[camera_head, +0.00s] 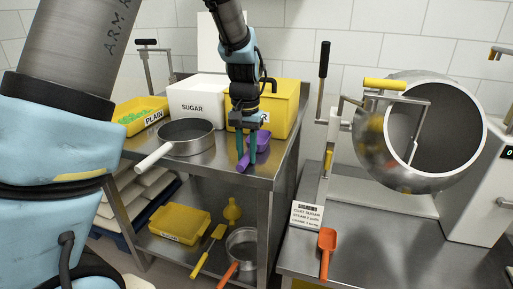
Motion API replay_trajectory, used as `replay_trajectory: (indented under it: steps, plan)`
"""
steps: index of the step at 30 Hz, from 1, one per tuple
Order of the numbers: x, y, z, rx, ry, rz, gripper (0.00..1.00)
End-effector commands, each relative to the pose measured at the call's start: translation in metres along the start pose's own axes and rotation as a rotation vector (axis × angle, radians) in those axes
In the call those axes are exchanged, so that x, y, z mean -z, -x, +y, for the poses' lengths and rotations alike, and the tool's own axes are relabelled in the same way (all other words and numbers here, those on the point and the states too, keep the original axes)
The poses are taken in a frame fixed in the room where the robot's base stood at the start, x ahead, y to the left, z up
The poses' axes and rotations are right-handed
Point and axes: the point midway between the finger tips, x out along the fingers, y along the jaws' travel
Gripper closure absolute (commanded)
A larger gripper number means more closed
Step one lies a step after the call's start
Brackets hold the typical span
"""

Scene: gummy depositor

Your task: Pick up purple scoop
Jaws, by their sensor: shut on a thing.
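The purple scoop (244,162) is at the front right of the steel table's top, in front of a yellow bin. My gripper (253,152) points down from above with its teal fingers shut on the scoop. The fingers hide part of the scoop. Its handle points toward the front of the table. I cannot tell whether the scoop touches the table.
A pan with a white handle (187,137) stands left of my gripper. Behind are a white SUGAR box (196,107) and a yellow bin (291,101). A steel drum (372,150) and an orange scoop (327,243) are on the right counter.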

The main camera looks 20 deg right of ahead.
Motion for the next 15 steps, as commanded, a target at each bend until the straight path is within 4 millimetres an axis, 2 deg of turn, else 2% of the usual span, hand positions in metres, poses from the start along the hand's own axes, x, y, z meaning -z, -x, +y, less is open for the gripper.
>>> replay_trajectory:
  steps: [1,4,15]
  plan:
    - [0.0001,0.0001,0.0000,0.000,0.000,0.000,0.90]
    - [0.0001,0.0002,0.0000,0.000,0.000,0.000,1.00]
    - [0.0001,0.0002,0.0000,0.000,0.000,0.000,1.00]
